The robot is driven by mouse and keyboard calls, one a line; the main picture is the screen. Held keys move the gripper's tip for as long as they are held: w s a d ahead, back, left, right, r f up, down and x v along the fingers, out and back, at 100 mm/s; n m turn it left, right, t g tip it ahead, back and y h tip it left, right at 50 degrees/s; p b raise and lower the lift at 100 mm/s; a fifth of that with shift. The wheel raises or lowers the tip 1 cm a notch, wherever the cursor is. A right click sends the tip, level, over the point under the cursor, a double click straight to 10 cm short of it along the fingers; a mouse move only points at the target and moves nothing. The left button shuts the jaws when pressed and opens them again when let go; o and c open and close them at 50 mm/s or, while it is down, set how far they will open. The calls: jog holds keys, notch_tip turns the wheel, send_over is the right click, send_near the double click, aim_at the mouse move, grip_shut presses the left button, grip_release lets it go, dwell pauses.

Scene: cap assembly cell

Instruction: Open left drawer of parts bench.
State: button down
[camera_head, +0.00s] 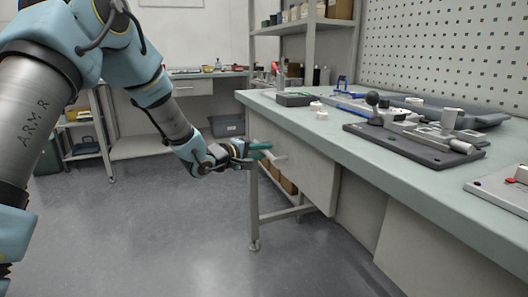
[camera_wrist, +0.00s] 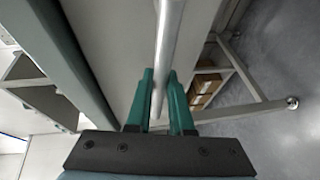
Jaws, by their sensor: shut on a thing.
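The parts bench (camera_head: 370,150) stands on the right in the head view, with a pale grey drawer front (camera_head: 305,172) under the left end of its top. A light bar handle (camera_head: 279,157) sticks out from this front. My gripper (camera_head: 262,151) reaches it from the left. In the wrist view the handle (camera_wrist: 170,40) runs between the green fingers of my gripper (camera_wrist: 160,75), which is shut on it. The drawer front (camera_wrist: 110,30) lies just behind the handle. I see no clear gap between the drawer front and the bench.
A dark fixture plate (camera_head: 415,140) with metal parts and white caps (camera_head: 318,107) lie on the bench top. A bench leg (camera_head: 253,210) and boxes (camera_head: 288,185) are below the drawer. The grey floor (camera_head: 160,240) in front is clear. A back bench (camera_head: 190,85) stands farther off.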

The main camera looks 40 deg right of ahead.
jog(key=shift+a, duration=0.1)
jog(key=w+a+p, duration=0.5)
jog(key=a+p, duration=0.1)
jog(key=a, duration=0.7)
jog(key=w+a+p, duration=0.5)
jog(key=a+p, duration=0.2)
jog(key=a, duration=0.6)
jog(key=shift+w+a, duration=0.15)
jog(key=shift+a, duration=0.15)
jog(key=c, duration=0.8)
grip_release()
jog(key=shift+a, duration=0.1)
jog(key=a+r, duration=0.2)
jog(key=a, duration=0.8)
jog(key=shift+a, duration=0.2)
